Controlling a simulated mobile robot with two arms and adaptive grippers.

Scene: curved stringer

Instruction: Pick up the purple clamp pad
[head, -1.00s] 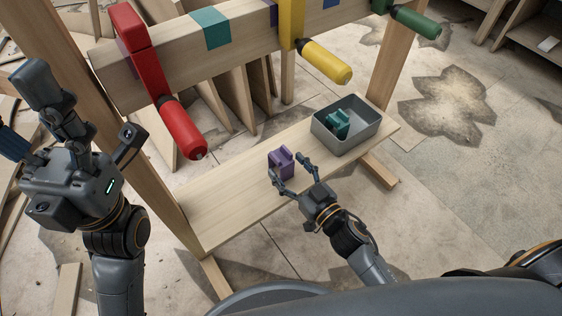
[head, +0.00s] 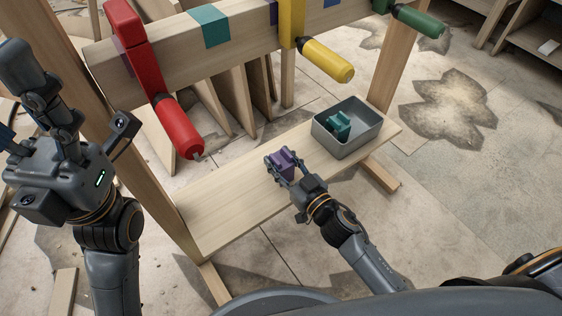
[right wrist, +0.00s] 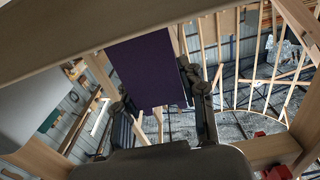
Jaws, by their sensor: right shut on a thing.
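The purple clamp pad (head: 283,162) is on the wooden shelf board (head: 230,203), left of the grey bin. My right gripper (head: 284,168) is shut on it, with a finger on either side. In the right wrist view the purple pad (right wrist: 148,72) fills the space between the two fingers (right wrist: 160,105). Whether the pad still touches the board is hard to tell. My left gripper (head: 50,110) is raised at the left edge, away from the board; its finger opening is not clear.
The grey bin (head: 365,138) with a teal pad (head: 337,124) inside stands right of the purple pad. Above the shelf, a beam (head: 240,22) carries a red clamp (head: 176,124), a yellow clamp (head: 326,61) and a green clamp (head: 418,21). The board's left part is bare.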

